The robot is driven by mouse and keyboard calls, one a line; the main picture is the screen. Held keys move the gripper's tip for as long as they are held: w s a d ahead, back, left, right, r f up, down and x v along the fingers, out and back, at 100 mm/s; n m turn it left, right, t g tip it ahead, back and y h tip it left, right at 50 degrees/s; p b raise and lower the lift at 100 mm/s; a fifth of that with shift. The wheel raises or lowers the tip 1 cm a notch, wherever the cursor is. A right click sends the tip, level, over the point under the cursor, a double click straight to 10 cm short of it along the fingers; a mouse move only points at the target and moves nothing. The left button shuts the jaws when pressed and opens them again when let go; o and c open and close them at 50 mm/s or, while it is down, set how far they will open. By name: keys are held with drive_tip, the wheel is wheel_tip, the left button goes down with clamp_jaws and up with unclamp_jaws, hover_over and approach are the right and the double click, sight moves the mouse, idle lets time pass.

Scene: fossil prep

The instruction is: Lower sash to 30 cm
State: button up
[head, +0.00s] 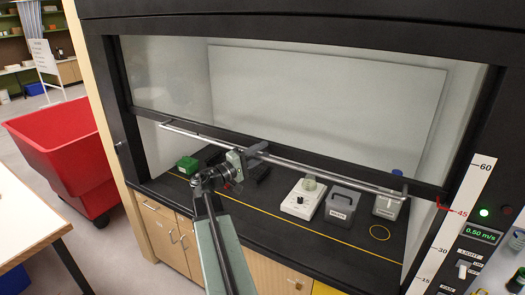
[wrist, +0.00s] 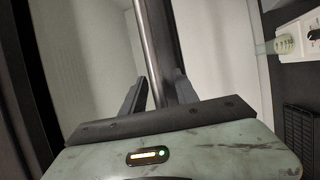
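The sash (head: 320,90) of the fume hood is a glass pane with a black lower frame, and it stands partway up. A metal handle bar (head: 330,173) runs along its lower edge. On the right post, a white scale (head: 455,225) shows 60 and 45 marks, and the red pointer (head: 440,205) is near 45. My gripper (head: 257,151) is at the handle bar, left of its middle. In the wrist view, the handle bar (wrist: 148,45) passes between the two fingers of my gripper (wrist: 160,82). The fingers look apart, with gaps beside the bar.
Inside the hood are a green box (head: 187,165), a white instrument (head: 303,198), a grey case (head: 341,203) and a yellow ring (head: 379,233). A display (head: 480,232) reads 0.50 m/s, with a green light above it. A red bin (head: 65,150) stands left of the hood.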

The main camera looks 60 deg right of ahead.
drive_tip(key=shift+s+d, duration=0.1)
clamp_jaws()
idle(1.4)
